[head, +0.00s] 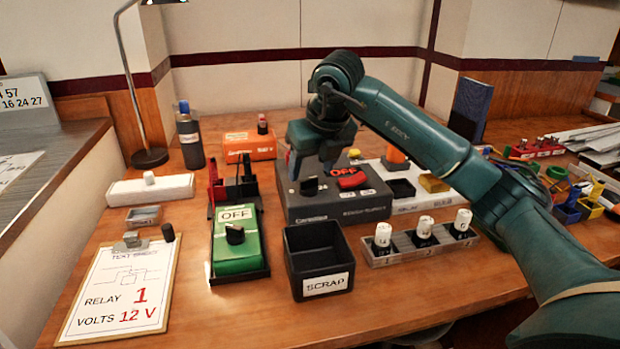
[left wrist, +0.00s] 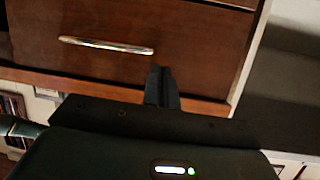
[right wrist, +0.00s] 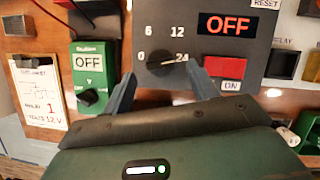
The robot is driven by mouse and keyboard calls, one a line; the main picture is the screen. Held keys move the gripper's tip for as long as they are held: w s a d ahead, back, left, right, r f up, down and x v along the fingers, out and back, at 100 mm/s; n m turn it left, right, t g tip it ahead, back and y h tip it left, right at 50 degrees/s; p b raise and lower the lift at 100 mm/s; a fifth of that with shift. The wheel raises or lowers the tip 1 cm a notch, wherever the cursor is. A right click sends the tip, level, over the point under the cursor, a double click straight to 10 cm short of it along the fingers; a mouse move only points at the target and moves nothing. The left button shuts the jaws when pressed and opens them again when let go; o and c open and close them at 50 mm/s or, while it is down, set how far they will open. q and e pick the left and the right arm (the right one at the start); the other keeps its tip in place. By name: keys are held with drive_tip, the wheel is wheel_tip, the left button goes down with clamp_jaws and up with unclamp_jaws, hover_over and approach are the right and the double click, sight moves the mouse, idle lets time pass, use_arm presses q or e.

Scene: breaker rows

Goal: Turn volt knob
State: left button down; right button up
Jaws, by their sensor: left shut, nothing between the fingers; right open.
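The volt knob (right wrist: 160,62) is black and sits on the dark grey supply box (right wrist: 262,62), among the marks 0, 6, 12 and 24. Its exact pointer direction is hard to read. The box's display reads OFF. My right gripper (right wrist: 163,84) is open, its fingers on either side of the knob's near side; contact cannot be told. In the head view the right gripper (head: 310,165) hangs over the knob (head: 309,187) on the box (head: 345,212). A clipboard card (head: 118,292) reads RELAY 1, VOLTS 12 V. My left gripper (left wrist: 162,88) is shut and empty, before a wooden drawer front.
A red button (right wrist: 225,68) is right of the knob. A green box (head: 236,254) marked OFF with a black knob and a black SCRAP bin (head: 322,286) stand in front. A tray with white-topped pieces (head: 420,245) is to the right.

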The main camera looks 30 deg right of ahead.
sight(308, 185)
drive_tip(key=shift+x, duration=1.45)
drive_tip(key=shift+c, duration=0.2)
drive_tip(key=c, duration=1)
drive_tip(key=shift+o, duration=0.2)
